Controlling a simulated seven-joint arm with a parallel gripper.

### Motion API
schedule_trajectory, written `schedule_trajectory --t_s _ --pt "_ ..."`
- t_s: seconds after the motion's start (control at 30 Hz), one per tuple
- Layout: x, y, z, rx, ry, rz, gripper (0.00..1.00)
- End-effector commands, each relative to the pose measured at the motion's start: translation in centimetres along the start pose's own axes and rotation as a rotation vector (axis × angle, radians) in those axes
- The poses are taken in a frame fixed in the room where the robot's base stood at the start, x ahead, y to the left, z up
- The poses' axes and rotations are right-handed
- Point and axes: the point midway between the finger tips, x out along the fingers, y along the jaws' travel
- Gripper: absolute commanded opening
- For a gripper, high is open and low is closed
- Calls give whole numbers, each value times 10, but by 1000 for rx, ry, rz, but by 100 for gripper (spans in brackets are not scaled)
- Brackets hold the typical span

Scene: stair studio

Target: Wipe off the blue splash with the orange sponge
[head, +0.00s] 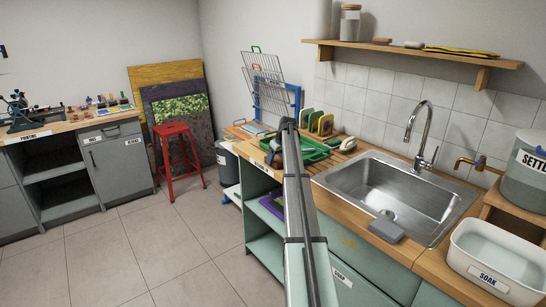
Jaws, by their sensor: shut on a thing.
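My arm rises from the bottom middle of the head view and bends above the counter. My gripper (273,151) looks like the small dark shape left of the arm, low over the counter by the green tray. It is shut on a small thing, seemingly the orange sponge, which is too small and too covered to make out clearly. I see no other sponge that is plainly orange. I cannot make out the blue splash; part of the counter is hidden behind my arm.
A white SOAK tub (470,270) stands right. A red stool (173,130) stands left; the floor is clear.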

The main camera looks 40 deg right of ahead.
Motion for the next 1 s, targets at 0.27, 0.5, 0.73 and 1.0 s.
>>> schedule_trajectory --t_s 0.27,0.5,0.73,1.0 --pt "-5 1 16 -1 -3 0 42" --pt "4 1 -7 -1 -2 -1 42" --pt "12 1 -26 0 -2 -1 42" --pt "20 1 -50 -1 -1 -1 42"
